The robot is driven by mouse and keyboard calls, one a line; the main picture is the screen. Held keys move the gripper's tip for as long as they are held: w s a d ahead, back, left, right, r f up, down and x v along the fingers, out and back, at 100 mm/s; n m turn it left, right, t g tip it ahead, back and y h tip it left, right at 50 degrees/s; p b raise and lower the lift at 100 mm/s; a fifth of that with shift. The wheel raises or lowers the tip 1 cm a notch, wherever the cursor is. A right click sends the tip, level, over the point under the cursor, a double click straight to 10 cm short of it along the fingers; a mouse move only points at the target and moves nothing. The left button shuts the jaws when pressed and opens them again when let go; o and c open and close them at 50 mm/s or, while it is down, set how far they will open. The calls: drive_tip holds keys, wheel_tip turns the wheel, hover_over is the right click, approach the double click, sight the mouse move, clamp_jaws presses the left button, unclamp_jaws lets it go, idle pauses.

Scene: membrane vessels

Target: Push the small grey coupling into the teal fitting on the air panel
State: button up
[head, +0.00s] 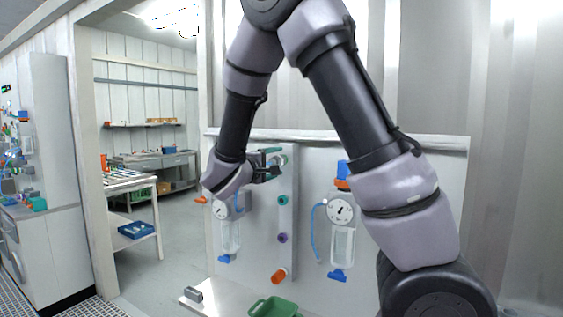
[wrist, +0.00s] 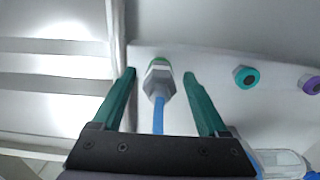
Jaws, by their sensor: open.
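My gripper (wrist: 160,78) is open, with its two green fingers on either side of a grey hexagonal coupling (wrist: 158,82), apart from it. A blue hose (wrist: 158,118) runs from the coupling back toward my gripper. The teal fitting (wrist: 246,77) is empty, to the right of the coupling in the wrist view. In the head view my gripper (head: 276,164) is at the panel's upper part, above the teal fitting (head: 283,200); the coupling is not clear there.
A purple fitting (head: 282,238) and an orange one (head: 279,275) sit below on the panel (head: 308,270). Gauges with clear vessels (head: 342,246) flank the fitting strip.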

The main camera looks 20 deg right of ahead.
sight(271, 163)
clamp_jaws()
drive_tip(key=shift+v, duration=2.95)
